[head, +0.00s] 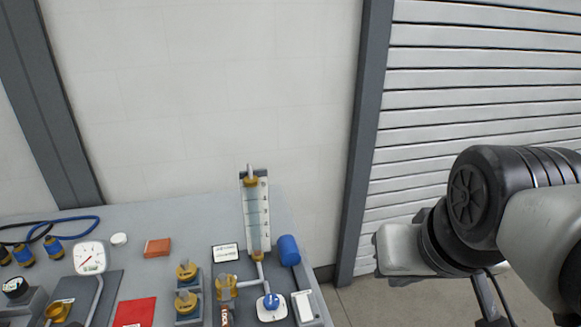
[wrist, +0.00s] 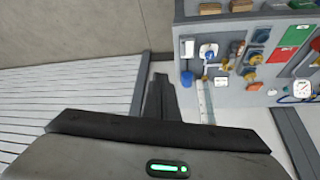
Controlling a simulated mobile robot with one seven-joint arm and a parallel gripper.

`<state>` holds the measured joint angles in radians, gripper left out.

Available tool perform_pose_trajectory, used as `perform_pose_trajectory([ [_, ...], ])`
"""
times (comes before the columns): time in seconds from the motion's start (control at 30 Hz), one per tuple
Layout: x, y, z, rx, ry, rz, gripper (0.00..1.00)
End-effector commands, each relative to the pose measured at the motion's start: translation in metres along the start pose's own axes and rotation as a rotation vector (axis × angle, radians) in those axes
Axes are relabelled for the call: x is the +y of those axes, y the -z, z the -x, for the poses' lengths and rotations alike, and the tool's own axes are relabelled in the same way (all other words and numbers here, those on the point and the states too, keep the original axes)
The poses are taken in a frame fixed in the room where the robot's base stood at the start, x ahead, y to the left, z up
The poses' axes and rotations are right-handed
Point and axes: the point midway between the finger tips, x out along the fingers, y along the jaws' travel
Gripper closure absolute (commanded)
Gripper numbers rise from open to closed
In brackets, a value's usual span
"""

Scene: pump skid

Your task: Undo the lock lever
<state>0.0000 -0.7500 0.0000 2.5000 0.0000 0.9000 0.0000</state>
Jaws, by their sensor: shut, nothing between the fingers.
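In the wrist view the same plate (wrist: 208,52) is small and far off, at the upper right. My gripper (wrist: 160,82) shows in the wrist view as one dark post, its fingers together and empty. It is well apart from the table and touches nothing. In the head view my arm is at the right, beyond the table's right edge, and the fingertips cannot be made out.
The grey table (head: 160,225) carries a tall sight glass (head: 255,215), a blue cylinder (head: 289,250), brass valves (head: 186,270), a dial gauge (head: 89,257) and a red card (head: 134,312). A white wall and a grey post (head: 361,140) stand behind. Free floor (head: 365,300) lies right of the table.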

Motion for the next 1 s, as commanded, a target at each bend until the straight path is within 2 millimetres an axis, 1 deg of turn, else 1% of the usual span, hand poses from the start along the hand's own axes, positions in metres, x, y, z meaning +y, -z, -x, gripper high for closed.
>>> perform_pose_trajectory([
  [0.13, 0.0, 0.0, 0.0, 0.0, 0.0, 0.0, 1.0],
  [0.17, 0.0, 0.0, 0.0, 0.0, 0.0, 0.0, 0.98],
  [0.2, 0.0, 0.0, 0.0, 0.0, 0.001, 0.0, 0.92],
  [0.27, -0.002, 0.002, 0.0, -0.005, 0.007, 0.002, 0.81],
  [0.33, -0.008, 0.008, -0.002, -0.02, 0.025, 0.007, 0.7],
  [0.37, -0.012, 0.011, -0.003, -0.03, 0.038, 0.01, 0.66],
  [0.47, -0.032, 0.029, -0.01, -0.08, 0.088, 0.025, 0.66],
  [0.57, -0.06, 0.048, -0.023, -0.149, 0.138, 0.042, 0.66],
  [0.6, -0.073, 0.055, -0.029, -0.177, 0.154, 0.05, 0.66],
  [0.67, -0.092, 0.064, -0.039, -0.218, 0.171, 0.062, 0.66],
  [0.73, -0.117, 0.073, -0.052, -0.263, 0.185, 0.078, 0.66],
  [0.87, -0.165, 0.081, -0.08, -0.344, 0.187, 0.112, 0.66],
  [0.9, -0.181, 0.082, -0.089, -0.367, 0.182, 0.125, 0.66],
  [0.97, -0.206, 0.08, -0.103, -0.398, 0.172, 0.147, 0.66],
  [1.0, -0.222, 0.078, -0.113, -0.417, 0.162, 0.16, 0.66],
])
